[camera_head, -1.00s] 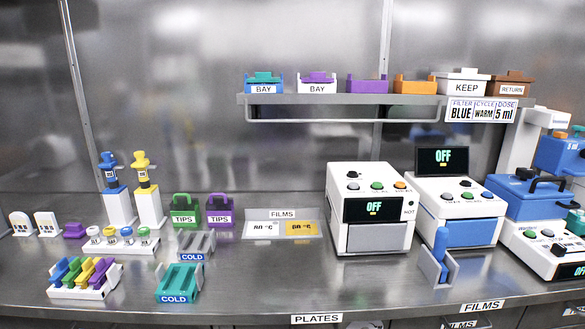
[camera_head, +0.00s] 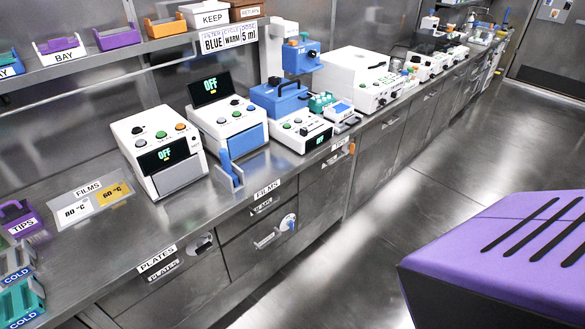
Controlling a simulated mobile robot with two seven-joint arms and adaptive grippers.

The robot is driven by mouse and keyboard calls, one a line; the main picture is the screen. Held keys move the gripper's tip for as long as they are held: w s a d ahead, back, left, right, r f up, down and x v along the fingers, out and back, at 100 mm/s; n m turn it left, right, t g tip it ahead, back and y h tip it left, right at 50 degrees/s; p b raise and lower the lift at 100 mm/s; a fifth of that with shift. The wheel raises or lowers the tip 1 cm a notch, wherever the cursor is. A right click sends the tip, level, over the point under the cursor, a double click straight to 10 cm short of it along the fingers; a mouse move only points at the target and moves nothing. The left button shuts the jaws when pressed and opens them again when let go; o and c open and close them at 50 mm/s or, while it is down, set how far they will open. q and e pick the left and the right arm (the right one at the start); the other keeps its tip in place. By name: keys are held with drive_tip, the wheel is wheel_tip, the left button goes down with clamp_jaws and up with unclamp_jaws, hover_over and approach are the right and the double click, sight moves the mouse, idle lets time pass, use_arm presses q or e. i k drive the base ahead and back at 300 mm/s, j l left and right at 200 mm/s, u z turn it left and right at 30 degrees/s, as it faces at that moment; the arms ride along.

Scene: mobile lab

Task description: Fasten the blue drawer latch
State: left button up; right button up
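A drawer front (camera_head: 238,255) sits under the counter below the FILMS label (camera_head: 266,190). It has a metal handle (camera_head: 265,240) and a round white latch-like disc (camera_head: 288,222) with a small bluish part near its upper right. The disc is too small to tell how its latch stands. Another dark and white fitting (camera_head: 202,244) is on the cabinet front near the PLATES label (camera_head: 157,258). Neither gripper is in view.
The counter above carries a white machine with a grey door (camera_head: 155,150), one with a blue door (camera_head: 228,125) and a blue upright piece (camera_head: 229,168) near the front edge. More instruments stand farther right. The floor (camera_head: 400,200) beside the cabinets is open.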

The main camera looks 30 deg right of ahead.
sight(290, 223)
drive_tip(key=z, duration=1.1)
drive_tip(key=i+l, duration=0.2)
drive_tip(key=i+l+u, duration=0.1)
drive_tip(key=l, duration=0.35)
drive_tip(key=i+l, duration=0.25)
drive_tip(key=i+l+u, duration=0.15)
drive_tip(key=l, duration=0.25)
drive_tip(key=i+l, duration=0.15)
drive_tip(key=l, duration=0.2)
